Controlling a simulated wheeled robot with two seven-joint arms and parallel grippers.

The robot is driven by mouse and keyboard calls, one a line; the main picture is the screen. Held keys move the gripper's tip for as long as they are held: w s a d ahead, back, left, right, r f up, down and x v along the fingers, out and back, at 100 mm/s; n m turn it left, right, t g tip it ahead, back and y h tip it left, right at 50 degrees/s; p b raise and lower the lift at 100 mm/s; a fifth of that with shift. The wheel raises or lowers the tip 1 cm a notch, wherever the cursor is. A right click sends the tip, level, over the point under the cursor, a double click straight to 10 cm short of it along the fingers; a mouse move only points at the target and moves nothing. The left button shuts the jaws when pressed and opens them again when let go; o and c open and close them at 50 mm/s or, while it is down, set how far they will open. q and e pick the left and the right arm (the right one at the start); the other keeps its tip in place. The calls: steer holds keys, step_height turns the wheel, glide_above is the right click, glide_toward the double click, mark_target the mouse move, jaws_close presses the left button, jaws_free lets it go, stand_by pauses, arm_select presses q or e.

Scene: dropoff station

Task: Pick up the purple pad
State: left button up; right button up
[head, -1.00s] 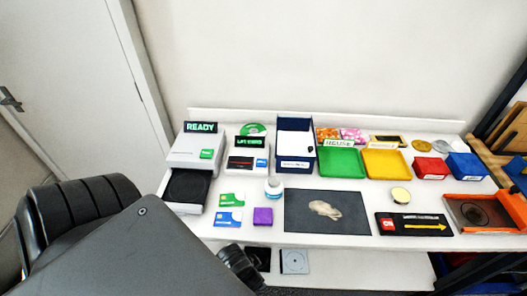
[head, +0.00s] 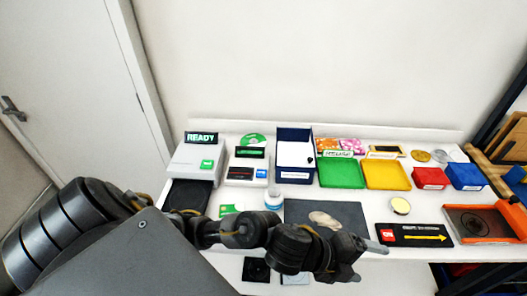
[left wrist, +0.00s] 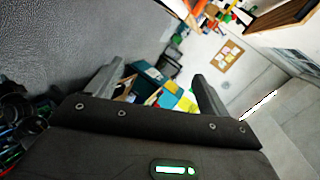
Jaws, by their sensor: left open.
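The purple pad is hidden in the head view now; my left arm covers the spot on the white table (head: 375,212) where it showed earlier, near the front edge left of the dark mat (head: 345,212). My left gripper (head: 366,260) is at the front edge of the table, right of that spot and pointing right. It is open, with nothing between its fingers in the left wrist view (left wrist: 155,88). That view looks away across the room and shows no purple pad. My right gripper is in neither view.
A beige item (head: 322,219) lies on the dark mat. A black sign with a yellow arrow (head: 414,235) lies right of my gripper. Trays and bins line the back.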

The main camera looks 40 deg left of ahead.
arm_select(q)
steer(key=s+a+f+m+g+y, duration=0.2)
steer(key=a+f+m+g, duration=0.35)
steer(key=m, duration=1.15)
steer(key=a+r+m+g+y, duration=0.15)
steer(key=a+y, duration=0.25)
steer(key=a, duration=0.8)
steer(key=a+r+m+g+y, duration=0.1)
steer(key=a+m+y, duration=0.25)
steer(key=a, duration=0.75)
steer(key=shift+n, duration=0.4)
steer(key=shift+w+f, duration=0.15)
steer(key=shift+f, duration=0.8)
steer(key=shift+w+f, duration=0.2)
steer(key=shift+f, duration=0.7)
steer(key=shift+w+f, duration=0.15)
steer(key=shift+f, duration=0.8)
step_height(320, 180, down, 4)
steer(key=shift+a+f+p, duration=0.1)
steer(key=shift+a+p, duration=0.05)
steer(key=shift+p, duration=0.55)
steer(key=shift+f, duration=0.5)
steer(key=c, duration=1.1)
steer(key=shift+o, duration=0.2)
steer(key=shift+r, duration=0.1)
